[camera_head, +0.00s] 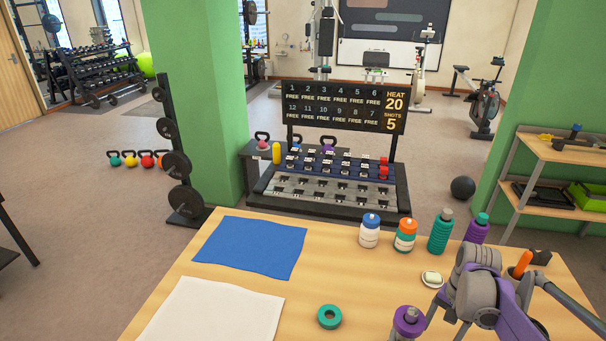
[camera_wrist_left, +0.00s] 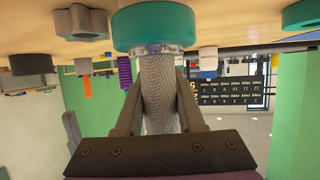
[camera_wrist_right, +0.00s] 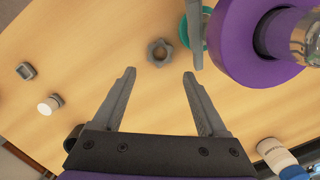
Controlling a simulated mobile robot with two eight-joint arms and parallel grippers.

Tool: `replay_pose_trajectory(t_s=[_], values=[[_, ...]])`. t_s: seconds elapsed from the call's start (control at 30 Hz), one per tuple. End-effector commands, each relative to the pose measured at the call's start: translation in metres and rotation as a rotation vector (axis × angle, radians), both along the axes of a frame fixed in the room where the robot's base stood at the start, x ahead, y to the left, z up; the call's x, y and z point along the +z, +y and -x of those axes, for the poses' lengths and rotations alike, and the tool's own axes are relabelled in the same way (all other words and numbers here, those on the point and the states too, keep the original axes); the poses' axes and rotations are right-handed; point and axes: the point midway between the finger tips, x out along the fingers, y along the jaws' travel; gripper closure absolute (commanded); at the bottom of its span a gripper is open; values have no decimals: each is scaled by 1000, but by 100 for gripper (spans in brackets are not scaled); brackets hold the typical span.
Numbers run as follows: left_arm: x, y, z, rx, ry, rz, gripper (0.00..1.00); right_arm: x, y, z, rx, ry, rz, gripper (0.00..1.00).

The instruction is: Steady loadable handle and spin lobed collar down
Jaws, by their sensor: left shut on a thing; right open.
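The loadable handle (camera_wrist_left: 160,95) has a knurled metal grip, with a teal disc (camera_wrist_left: 153,27) at its table-side end in the left wrist view. My left gripper (camera_wrist_left: 158,82) is shut on the grip. A purple disc with a bare metal end (camera_wrist_right: 240,62) shows at upper right in the right wrist view, and the purple disc also shows in the head view (camera_head: 408,322). The grey lobed collar (camera_wrist_right: 160,52) lies on the table. My right gripper (camera_wrist_right: 159,74) is open and empty, its fingertips framing the collar in its view; the gap in depth is unclear.
A loose teal ring (camera_head: 329,317) lies on the table (camera_head: 300,300). A blue cloth (camera_head: 250,247) and white cloth (camera_head: 215,312) cover the left. A rack with a scoreboard stands beyond.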

Motion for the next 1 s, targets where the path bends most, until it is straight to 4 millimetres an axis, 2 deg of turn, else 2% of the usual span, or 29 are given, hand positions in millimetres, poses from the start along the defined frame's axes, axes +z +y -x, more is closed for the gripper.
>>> replay_pose_trajectory(t_s=[0.3, 0.53, 0.73, 1.0], values=[[0, 0, 0, 0, -1, 0, 100, -48, 4, 3, 1, -1, 1, 24], [0, 0, 0, 0, -1, 0, 100, -78, 7, 6, 1, -1, 1, 24], [0, 0, 0, 0, -1, 0, 100, -93, 9, 7, 1, -1, 2, 24], [0, 0, 0, 0, -1, 0, 100, -96, 9, 8, 0, -1, 2, 24]])
